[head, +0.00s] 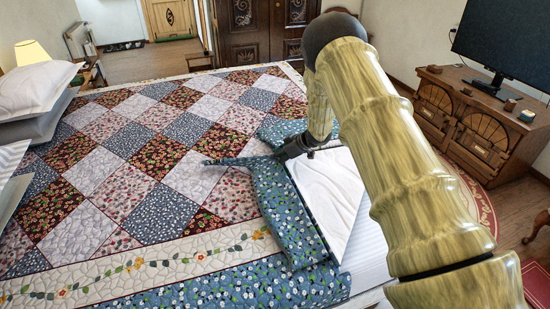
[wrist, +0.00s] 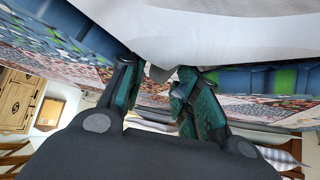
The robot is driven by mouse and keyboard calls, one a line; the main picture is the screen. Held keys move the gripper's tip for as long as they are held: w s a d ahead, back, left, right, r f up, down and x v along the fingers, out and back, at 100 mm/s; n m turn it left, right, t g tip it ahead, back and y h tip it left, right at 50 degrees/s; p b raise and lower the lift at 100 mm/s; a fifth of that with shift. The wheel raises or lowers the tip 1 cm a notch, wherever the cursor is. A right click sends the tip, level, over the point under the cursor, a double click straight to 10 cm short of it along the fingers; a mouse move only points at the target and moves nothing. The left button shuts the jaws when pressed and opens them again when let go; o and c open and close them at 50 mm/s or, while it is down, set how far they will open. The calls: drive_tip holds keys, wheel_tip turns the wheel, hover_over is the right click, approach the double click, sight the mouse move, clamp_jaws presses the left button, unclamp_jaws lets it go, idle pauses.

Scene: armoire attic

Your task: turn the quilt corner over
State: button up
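The quilt (head: 120,180) covers the bed, with patchwork squares, a cream flowered band and a blue flowered border. Its near right part (head: 280,205) is raised and folded, showing a white underside (head: 330,185). My gripper (head: 290,152) is at the top of this fold, above the bed's right side. The white underside (wrist: 220,30) spreads above the fingers. The exact grip is partly hidden.
Pillows (head: 35,95) lie at the left of the bed, near a lit lamp (head: 30,52). A carved armoire (head: 245,30) stands behind the bed. A wooden cabinet (head: 470,125) with a television (head: 505,45) stands at the right. A strip of floor separates bed and cabinet.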

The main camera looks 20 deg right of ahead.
drive_tip(key=shift+x, duration=0.9)
clamp_jaws()
